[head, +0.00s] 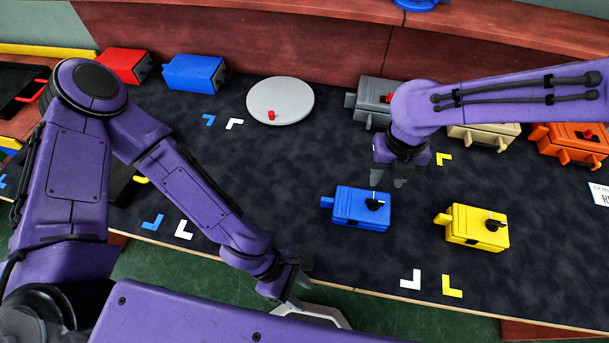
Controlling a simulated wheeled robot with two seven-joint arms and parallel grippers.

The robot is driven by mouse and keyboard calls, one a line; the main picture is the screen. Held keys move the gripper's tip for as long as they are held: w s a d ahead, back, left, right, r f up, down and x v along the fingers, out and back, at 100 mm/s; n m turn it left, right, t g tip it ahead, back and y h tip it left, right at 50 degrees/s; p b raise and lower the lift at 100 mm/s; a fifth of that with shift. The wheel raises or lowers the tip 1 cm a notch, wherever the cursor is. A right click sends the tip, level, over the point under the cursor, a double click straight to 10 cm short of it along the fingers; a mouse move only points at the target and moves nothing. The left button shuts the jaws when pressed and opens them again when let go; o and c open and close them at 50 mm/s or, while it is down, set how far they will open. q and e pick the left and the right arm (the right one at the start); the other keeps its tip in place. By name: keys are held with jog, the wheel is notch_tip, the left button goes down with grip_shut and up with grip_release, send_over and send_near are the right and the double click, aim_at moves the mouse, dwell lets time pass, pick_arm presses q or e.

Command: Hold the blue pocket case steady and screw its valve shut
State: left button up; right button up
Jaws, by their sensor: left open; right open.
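The blue pocket case (358,213) lies on the dark mat, right of the middle, with a tab on its left end. Its valve, a black knob with a light mark (374,204), sits on top near the right end. My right gripper (389,180) is open, points down and is just behind and above the case, apart from it as far as I can see. My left gripper (312,312) is at the front edge of the table, lower left of the case and clear of it. Its fingers are partly hidden by my own arm.
A yellow case (477,228) with a black knob lies to the right. Grey (367,100), beige (484,135) and orange (570,144) cases stand behind. A grey disc (281,101) with a red knob, a blue box (194,73) and a red box (123,66) are at the back left.

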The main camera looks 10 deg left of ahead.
pick_arm(q)
jog(key=shift+t+y, duration=0.4)
jog(key=shift+t, duration=0.4)
jog(key=w+r, duration=0.1)
jog(key=w, duration=0.3)
jog(key=w+r, duration=0.2)
jog(key=w, duration=0.3)
jog(key=w+a+r, duration=0.1)
jog(key=w, duration=0.3)
jog(key=shift+w+r, duration=0.2)
jog(key=shift+w, duration=0.15)
jog(key=n+t+y, duration=0.1)
jog(key=y, duration=0.1)
send_near(323, 198)
jog(key=x, duration=1)
jog(key=shift+f, duration=0.45)
grip_shut()
